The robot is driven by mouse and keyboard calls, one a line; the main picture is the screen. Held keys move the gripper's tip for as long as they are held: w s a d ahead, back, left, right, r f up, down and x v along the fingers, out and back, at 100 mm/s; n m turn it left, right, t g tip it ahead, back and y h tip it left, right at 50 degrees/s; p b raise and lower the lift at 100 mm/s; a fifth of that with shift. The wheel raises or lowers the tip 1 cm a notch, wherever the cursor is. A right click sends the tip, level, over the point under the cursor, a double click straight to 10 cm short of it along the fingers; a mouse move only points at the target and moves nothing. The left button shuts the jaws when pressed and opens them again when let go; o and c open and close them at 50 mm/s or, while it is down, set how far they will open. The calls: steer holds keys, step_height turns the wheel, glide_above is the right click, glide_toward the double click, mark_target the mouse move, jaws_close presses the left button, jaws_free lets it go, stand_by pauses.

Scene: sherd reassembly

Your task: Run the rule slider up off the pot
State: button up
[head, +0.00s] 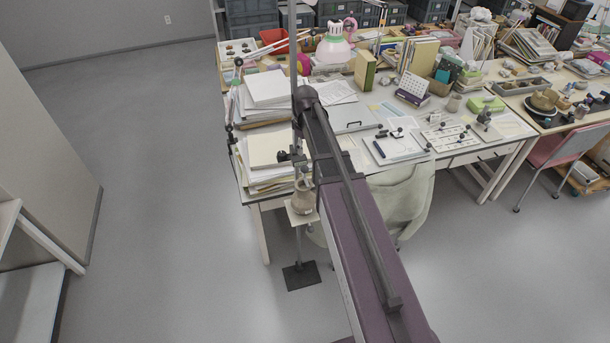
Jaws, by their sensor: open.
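A small grey-brown pot (303,198) sits on a pale plate (298,217) at the top of a stand with a dark flat base (301,275). A tall, narrow upright (292,60), which looks like the rule, rises in line with the stand. My purple arm comes from the bottom right and hides part of this area. A small dark shape just above the pot looks like my gripper (290,156), with its jaws open. The slider cannot be told apart from the dark parts there. Whether it touches the pot is too small to tell.
A desk behind the stand holds stacked papers (267,150), a pink-and-white lamp (333,45) and a white board (393,147). A chair with a pale cover (410,205) stands right of the stand, partly behind my arm. The floor (170,200) to the left is clear.

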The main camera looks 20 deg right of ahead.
mark_target(305, 174)
steer(key=shift+f+b, duration=6.35)
steer(key=shift+f, duration=0.2)
jaws_close()
